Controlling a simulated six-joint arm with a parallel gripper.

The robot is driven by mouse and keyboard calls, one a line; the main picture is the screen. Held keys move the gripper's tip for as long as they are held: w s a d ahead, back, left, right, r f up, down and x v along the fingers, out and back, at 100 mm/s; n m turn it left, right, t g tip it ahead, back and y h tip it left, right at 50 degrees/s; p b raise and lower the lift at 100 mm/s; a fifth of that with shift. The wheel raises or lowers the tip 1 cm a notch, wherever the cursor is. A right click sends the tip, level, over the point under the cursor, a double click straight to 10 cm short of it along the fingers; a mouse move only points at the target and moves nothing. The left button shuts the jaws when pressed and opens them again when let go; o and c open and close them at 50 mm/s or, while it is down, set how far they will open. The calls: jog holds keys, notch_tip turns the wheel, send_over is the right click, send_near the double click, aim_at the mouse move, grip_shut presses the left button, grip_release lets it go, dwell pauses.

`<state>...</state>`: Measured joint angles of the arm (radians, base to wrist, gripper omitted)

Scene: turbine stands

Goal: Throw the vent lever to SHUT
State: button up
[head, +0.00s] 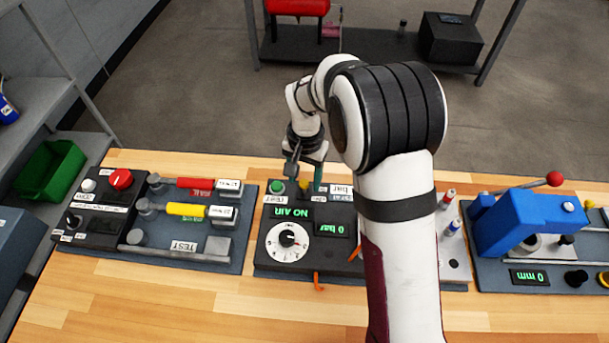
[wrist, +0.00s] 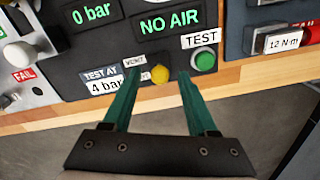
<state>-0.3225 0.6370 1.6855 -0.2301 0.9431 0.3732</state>
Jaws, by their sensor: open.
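The dark air-test panel stands on the wooden bench in the middle of the head view (head: 262,262). On its far edge is a small yellow knob (wrist: 160,73), beside a small label that seems to read VENT; I take it to be the vent lever. It also shows in the head view (head: 304,187). Its SHUT marking and exact setting are not readable. My gripper (wrist: 157,78) is open and empty, its two green fingers spread. In the wrist view the knob lies between the fingertips; contact cannot be told. My gripper is over the panel's far edge in the head view (head: 308,172).
A green TEST button (wrist: 204,60) sits close to one finger. The displays read NO AIR (wrist: 168,24) and 0 bar (wrist: 95,13). A white dial (head: 288,243) is nearer the front. A torque stand (head: 180,256) is left, and a blue press (head: 525,225) is right.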

grip_shut()
jog(key=shift+w, duration=0.1)
dwell(0.3)
jog(key=shift+w+f+g, duration=0.1)
jog(key=shift+w+g, duration=0.75)
jog(key=shift+g, duration=0.65)
jog(key=shift+w+f+g, duration=0.25)
jog(key=shift+w+g, duration=0.35)
jog(key=shift+g, duration=0.7)
